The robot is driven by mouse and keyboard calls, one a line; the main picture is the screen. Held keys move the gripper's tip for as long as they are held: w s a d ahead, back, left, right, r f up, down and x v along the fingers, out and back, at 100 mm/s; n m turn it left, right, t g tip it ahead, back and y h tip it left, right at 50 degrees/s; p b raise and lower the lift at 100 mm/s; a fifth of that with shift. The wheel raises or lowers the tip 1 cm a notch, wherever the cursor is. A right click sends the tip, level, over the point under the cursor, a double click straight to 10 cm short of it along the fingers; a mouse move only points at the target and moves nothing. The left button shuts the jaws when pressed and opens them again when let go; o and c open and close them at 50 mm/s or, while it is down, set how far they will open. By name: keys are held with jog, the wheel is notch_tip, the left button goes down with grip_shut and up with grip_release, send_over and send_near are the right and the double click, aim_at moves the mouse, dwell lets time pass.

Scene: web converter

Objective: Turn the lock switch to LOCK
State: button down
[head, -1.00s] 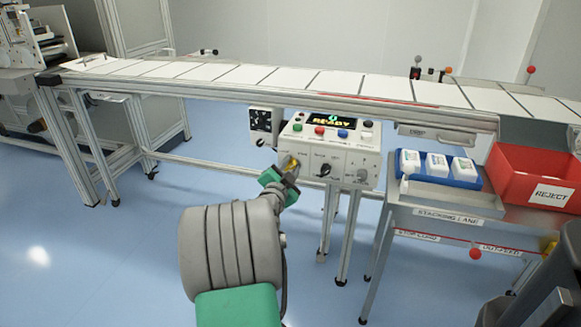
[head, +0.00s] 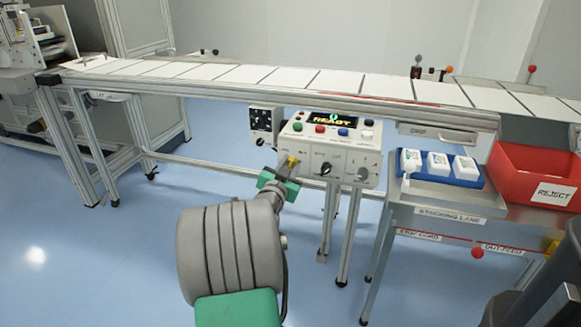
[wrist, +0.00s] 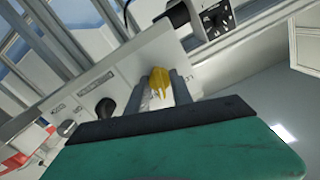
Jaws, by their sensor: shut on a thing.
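The white control box (head: 350,166) hangs under the conveyor rail. A yellow switch knob (head: 292,161) sits at the left of its front face, and its label is too small to read. In the wrist view the yellow knob (wrist: 160,80) stands between the two grey fingers of my gripper (wrist: 158,94). My gripper (head: 289,168) is shut on the knob at the panel, and its fingers partly hide it. A black knob (head: 325,169) and a grey knob (head: 363,173) are to the right on the same face.
Coloured buttons (head: 342,132) and a lit display (head: 334,119) top the box. A black-faced unit (head: 264,120) hangs just left of it. A stand with a blue tray (head: 450,181) of white bottles and a red reject bin (head: 520,150) is at the right. The floor in front is clear.

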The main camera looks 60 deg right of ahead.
jog(key=n+p, duration=0.1)
jog(key=n, duration=0.5)
jog(key=shift+w, duration=0.1)
jog(key=n+p, duration=0.2)
jog(key=n, duration=0.4)
jog(key=shift+n, duration=0.3)
jog(key=c, duration=1.1)
grip_release()
jog(key=shift+c, duration=0.2)
jog(key=s+a, duration=0.1)
jog(key=a, duration=0.6)
jog(key=shift+a, duration=0.35)
